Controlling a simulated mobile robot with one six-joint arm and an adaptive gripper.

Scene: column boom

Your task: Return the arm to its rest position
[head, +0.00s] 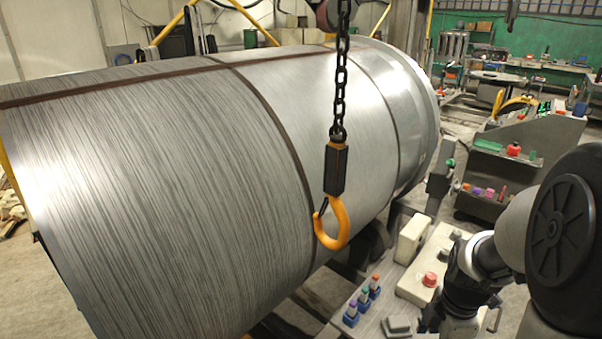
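My arm (490,256) shows at the lower right, with a large dark joint at the right edge and smaller dark and silver links bending down toward the bottom edge. The links pass in front of a light grey control desk (385,292). I cannot make out my gripper; the arm's end runs out of the picture at the bottom. No held object shows.
A huge metal cylinder (180,170) with dark bands fills the left and middle. An orange hook (336,225) hangs on a chain (340,85) before it. The desk bears a red button (430,280) and blue-based switches (363,300). A console (520,150) stands at right.

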